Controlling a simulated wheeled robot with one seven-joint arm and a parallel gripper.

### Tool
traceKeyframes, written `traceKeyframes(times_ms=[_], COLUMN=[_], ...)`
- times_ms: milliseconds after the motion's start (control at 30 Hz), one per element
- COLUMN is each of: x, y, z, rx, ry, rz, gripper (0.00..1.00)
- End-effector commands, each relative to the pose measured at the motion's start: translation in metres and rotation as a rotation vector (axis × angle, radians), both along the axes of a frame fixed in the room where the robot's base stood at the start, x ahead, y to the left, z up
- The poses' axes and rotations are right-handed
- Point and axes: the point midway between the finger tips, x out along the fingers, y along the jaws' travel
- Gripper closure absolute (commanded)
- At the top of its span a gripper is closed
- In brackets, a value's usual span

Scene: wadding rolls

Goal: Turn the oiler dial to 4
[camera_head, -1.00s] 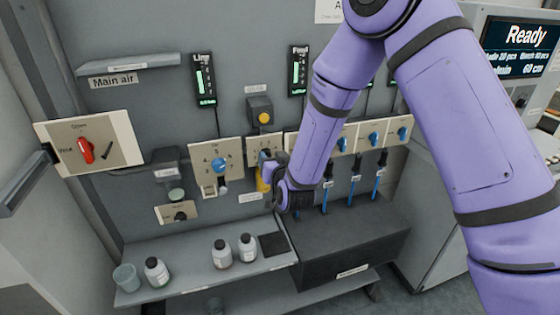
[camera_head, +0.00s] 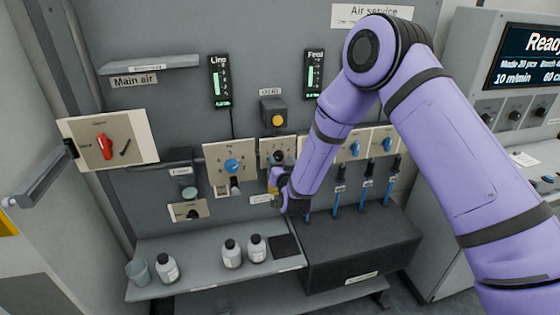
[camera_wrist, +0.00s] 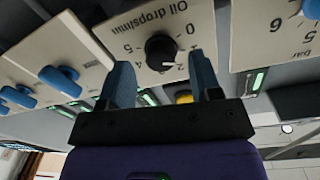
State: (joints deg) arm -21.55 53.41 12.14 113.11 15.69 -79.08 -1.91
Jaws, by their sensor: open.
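The oiler dial is a black round knob (camera_wrist: 161,50) on a cream plate (camera_wrist: 108,32) marked "Oil drops/min" with a printed number scale, seen upside down in the wrist view. I cannot clearly tell which number its pointer is at. My gripper (camera_wrist: 160,73) is open and empty, with its two blue-grey fingers spread below the knob in that view, apart from it. In the head view my gripper (camera_head: 279,180) is at the oiler, just below its plate (camera_head: 264,149), and partly hides the yellow part underneath.
A plate with a blue regulator knob (camera_head: 232,166) is close on the left. Plates with blue knobs (camera_head: 354,149) and hanging tools are right. Bottles (camera_head: 232,254) and a cup (camera_head: 138,271) stand on the shelf below. A red main air handle (camera_head: 105,146) is far left.

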Motion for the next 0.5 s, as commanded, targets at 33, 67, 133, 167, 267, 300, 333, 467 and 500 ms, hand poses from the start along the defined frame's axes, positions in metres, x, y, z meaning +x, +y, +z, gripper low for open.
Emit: traceKeyframes(times_ms=[33,67,133,167,267,300,333,467,500], x=[0.006,0.009,0.014,0.015,0.019,0.019,0.019,0.019,0.019], y=[0.001,0.002,0.003,0.003,0.004,0.005,0.005,0.005,0.005], z=[-0.001,-0.001,-0.001,-0.001,0.000,0.000,0.000,0.000,0.000], rx=[0.000,0.000,0.000,0.000,0.000,0.000,-0.001,0.000,0.000], ry=[0.001,0.000,0.001,0.001,0.001,0.001,0.002,0.002,0.002], rz=[-0.001,-0.001,-0.001,-0.001,0.000,0.000,0.000,0.000,0.000], gripper=[0.42,0.42,0.42,0.42,0.42,0.42,0.42,0.42,0.42])
